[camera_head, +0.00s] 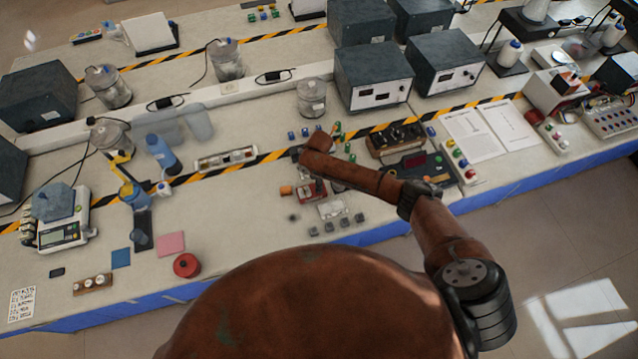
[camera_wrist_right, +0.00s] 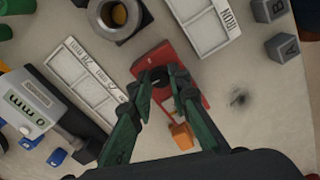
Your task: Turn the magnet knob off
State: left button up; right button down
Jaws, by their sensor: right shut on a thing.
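The magnet device is a red block (camera_wrist_right: 186,103) with a dark round knob (camera_wrist_right: 159,74) on its top, in the right wrist view. An orange piece (camera_wrist_right: 181,135) sits at its near end. My right gripper (camera_wrist_right: 163,80) has its green fingers on either side of the knob, shut on it. In the head view the red block (camera_head: 307,190) is small, beside the orange piece (camera_head: 287,190), below the end of my rust-brown right arm. The knob's markings and turn angle are not readable. My left gripper is not in view.
A grey meter (camera_wrist_right: 35,100) stands at left. A red roll (camera_head: 187,265) lies further left.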

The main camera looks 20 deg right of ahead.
jog(key=shift+n, duration=0.8)
jog(key=c, duration=2.1)
grip_release()
notch_tip(320, 180, up, 12)
